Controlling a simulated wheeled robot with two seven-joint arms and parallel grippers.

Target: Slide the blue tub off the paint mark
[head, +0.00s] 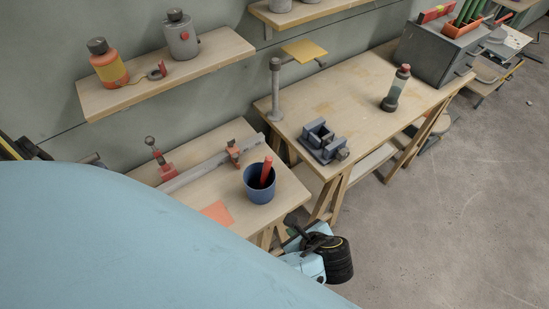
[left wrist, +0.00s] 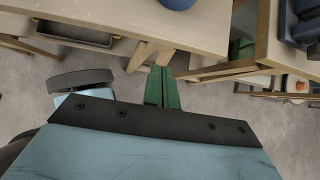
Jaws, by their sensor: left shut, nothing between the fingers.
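The blue tub (head: 258,190) stands upright on the near wooden table, with a red stick-like thing in it. Its base also shows at the top edge of the left wrist view (left wrist: 178,3). An orange paint mark (head: 216,212) lies on the same tabletop, to the left of the tub and nearer its front edge; the two look apart. My left gripper (head: 292,238) is at the table's front right edge, below and right of the tub and not touching it. In the left wrist view its green fingers (left wrist: 162,72) are shut and empty. My right gripper is not in view.
A metal rail with red clamps (head: 213,162) lies behind the tub. A second bench (head: 345,105) to the right holds a vise (head: 322,143), a bottle (head: 396,89) and a lamp-like stand (head: 276,90). Bare tabletop shows around the tub. My light blue arm hides the lower left.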

